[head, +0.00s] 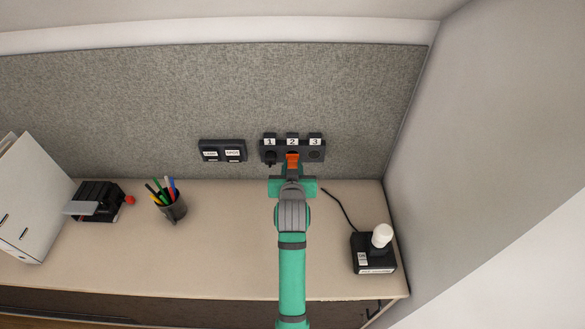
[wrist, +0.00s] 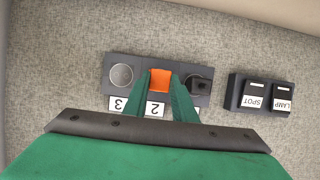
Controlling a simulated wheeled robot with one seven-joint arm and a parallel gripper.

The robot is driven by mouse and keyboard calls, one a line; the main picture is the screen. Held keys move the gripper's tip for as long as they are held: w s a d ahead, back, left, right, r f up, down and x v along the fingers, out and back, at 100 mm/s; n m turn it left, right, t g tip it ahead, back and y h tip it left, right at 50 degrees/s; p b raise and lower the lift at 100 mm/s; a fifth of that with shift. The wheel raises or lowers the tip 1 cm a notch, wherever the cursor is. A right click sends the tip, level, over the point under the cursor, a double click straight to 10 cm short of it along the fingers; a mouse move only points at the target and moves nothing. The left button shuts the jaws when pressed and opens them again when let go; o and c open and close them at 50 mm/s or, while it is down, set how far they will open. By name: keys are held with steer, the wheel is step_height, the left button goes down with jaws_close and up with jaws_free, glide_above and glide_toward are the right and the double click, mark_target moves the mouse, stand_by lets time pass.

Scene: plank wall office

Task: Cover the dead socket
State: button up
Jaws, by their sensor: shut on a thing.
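A dark socket strip (head: 266,148) with sockets labelled 1, 2 and 3 is fixed to the grey felt panel. Socket 3 shows as a bare round socket (wrist: 122,76) in the wrist view. A black plug (wrist: 199,83) sits in socket 1, also seen in the head view (head: 270,158). My gripper (head: 291,169) is shut on an orange cover (wrist: 160,78), which also shows in the head view (head: 292,159). The cover is in front of socket 2 and hides it. I cannot tell whether it touches the strip.
A switch box (head: 222,151) labelled LAMP and SPOT is left of the strip. On the desk (head: 232,240) are a pen cup (head: 172,207), a black device (head: 98,202), a white binder (head: 32,200) and, at right, a black box (head: 373,254) with a white bulb-like top. The desk's middle is clear.

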steer(key=shift+w, duration=0.55)
steer(key=o, duration=1.1)
steer(key=v, duration=1)
steer(key=shift+s+r, duration=0.2)
steer(key=shift+s, duration=0.15)
